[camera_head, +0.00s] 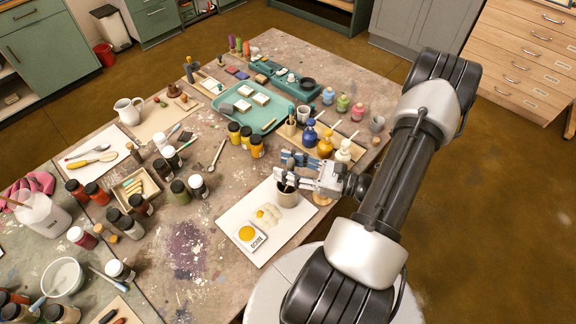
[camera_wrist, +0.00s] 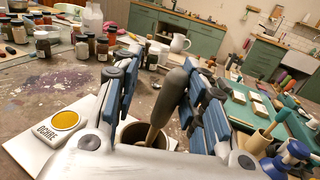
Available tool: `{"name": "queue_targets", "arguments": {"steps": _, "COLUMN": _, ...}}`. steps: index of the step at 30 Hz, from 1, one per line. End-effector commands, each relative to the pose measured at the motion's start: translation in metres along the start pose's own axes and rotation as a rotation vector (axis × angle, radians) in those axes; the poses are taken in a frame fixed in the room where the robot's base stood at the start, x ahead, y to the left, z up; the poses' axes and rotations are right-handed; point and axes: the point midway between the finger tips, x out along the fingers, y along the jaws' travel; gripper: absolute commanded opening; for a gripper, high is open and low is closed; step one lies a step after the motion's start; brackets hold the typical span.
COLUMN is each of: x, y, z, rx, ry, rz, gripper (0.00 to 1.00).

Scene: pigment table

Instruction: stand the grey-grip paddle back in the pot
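The grey-grip paddle stands in the pot, leaning; its dark grey grip (camera_wrist: 172,92) points up and its wooden shaft (camera_wrist: 156,134) goes down inside the pot rim (camera_wrist: 128,124). In the head view the pot (camera_head: 287,199) is a grey-beige cup on the white board. My gripper (camera_head: 298,170) is over the pot. In the wrist view its blue-padded fingers (camera_wrist: 165,95) are spread on either side of the grip. A clear gap shows on the left; the grip is close to the right finger, and I cannot tell whether they touch. The paddle's lower end is hidden.
The white board (camera_head: 236,216) carries an ochre pan (camera_head: 249,235) and a yellow smear. Blue (camera_head: 309,132), yellow (camera_head: 325,145) and white (camera_head: 344,151) bottles stand close behind my gripper. Yellow-labelled jars (camera_head: 245,138) stand behind left.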

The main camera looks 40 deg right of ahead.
Motion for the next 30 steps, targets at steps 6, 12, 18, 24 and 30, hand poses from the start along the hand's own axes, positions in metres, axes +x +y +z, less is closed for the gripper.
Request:
{"name": "queue_targets", "arguments": {"steps": 6, "x": -0.025, "y": -0.001, "z": 0.0, "rx": -0.002, "ry": 0.001, "rz": -0.006, "gripper": 0.39}}
{"name": "queue_targets", "arguments": {"steps": 12, "x": -0.069, "y": -0.002, "z": 0.0, "rx": -0.002, "ry": 0.001, "rz": -0.007, "gripper": 0.39}}
{"name": "queue_targets", "arguments": {"steps": 18, "x": -0.104, "y": -0.001, "z": 0.0, "rx": -0.002, "ry": 0.001, "rz": -0.004, "gripper": 0.39}}
{"name": "queue_targets", "arguments": {"steps": 24, "x": -0.119, "y": 0.0, "z": 0.0, "rx": 0.0, "ry": 0.0, "rz": -0.001, "gripper": 0.39}}
{"name": "queue_targets", "arguments": {"steps": 30, "x": -0.12, "y": 0.0, "z": 0.0, "rx": 0.0, "ry": 0.0, "rz": 0.0, "gripper": 0.39}}
